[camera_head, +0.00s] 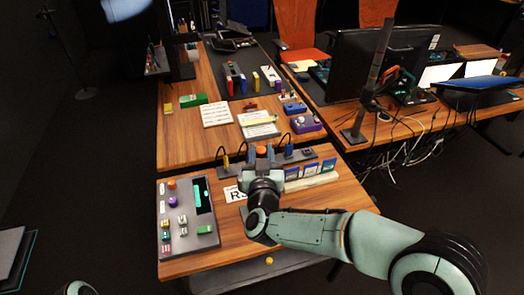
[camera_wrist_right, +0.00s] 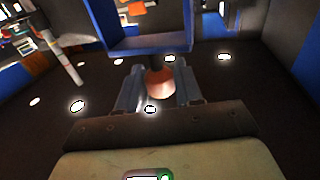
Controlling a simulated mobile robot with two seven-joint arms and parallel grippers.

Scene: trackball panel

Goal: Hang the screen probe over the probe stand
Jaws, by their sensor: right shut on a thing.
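My right gripper (camera_head: 262,168) is above the far part of the front desk, in front of a row of small uprights with cables. In the right wrist view its fingers (camera_wrist_right: 159,88) are shut on a rounded orange-red piece (camera_wrist_right: 160,82). A blue rectangular frame (camera_wrist_right: 150,42) shows just beyond it; I cannot tell whether the two are joined, or whether this is the screen probe. The orange piece also shows beyond the gripper in the head view (camera_head: 261,150). I cannot single out the probe stand among the dark bar and uprights (camera_head: 308,153), partly hidden by my gripper. My left gripper is out of view.
A grey control panel (camera_head: 187,217) with coloured buttons and a green display stands at the desk's left. Blue-and-white cards (camera_head: 309,170) stand right of my gripper. Papers and small boxes lie on the rear desk (camera_head: 185,135). Bare wood lies right of the panel.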

